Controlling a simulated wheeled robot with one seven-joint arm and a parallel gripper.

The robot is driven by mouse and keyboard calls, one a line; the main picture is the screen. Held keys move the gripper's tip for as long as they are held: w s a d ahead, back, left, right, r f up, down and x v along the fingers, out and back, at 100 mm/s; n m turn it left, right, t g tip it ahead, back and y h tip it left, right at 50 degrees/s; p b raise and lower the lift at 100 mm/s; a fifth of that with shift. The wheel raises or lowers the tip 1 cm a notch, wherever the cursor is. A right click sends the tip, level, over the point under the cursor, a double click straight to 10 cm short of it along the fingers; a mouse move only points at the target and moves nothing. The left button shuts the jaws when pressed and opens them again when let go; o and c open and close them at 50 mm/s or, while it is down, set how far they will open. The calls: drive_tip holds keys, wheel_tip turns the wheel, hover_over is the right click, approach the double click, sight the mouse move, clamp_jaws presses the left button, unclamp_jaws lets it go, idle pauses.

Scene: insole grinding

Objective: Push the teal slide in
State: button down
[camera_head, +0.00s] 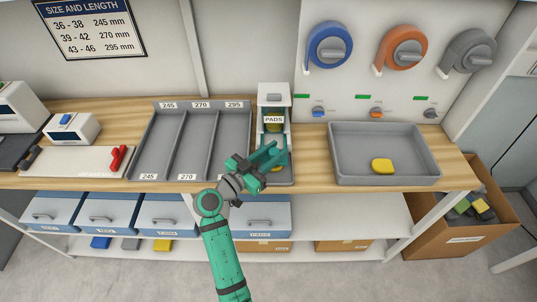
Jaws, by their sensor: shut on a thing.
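The pads dispenser (274,97) is a narrow white and grey stand labelled PADS on the bench. Yellow pads show inside it behind its front. The teal slide (268,156) sticks out at the dispenser's lower front. My gripper (262,166) is at the slide, shut on it as far as I can see. The similar colours of slide and gripper make the exact contact hard to tell. A bit of yellow (277,168) shows just behind the gripper. My gripper and wrist hide much of the dispenser's lower front.
A three-lane grey tray (188,186) marked 245, 270 and 295 stands left of the dispenser. A grey bin (345,165) with a yellow pad (382,166) stands to the right. Blue drawers (118,212) are below the bench. A cardboard box (462,226) is at right.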

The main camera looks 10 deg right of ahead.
drive_tip(key=c, duration=1.4)
unclamp_jaws()
drive_tip(key=v, duration=1)
drive_tip(key=shift+s+a, duration=0.25)
drive_tip(key=shift+a, duration=0.05)
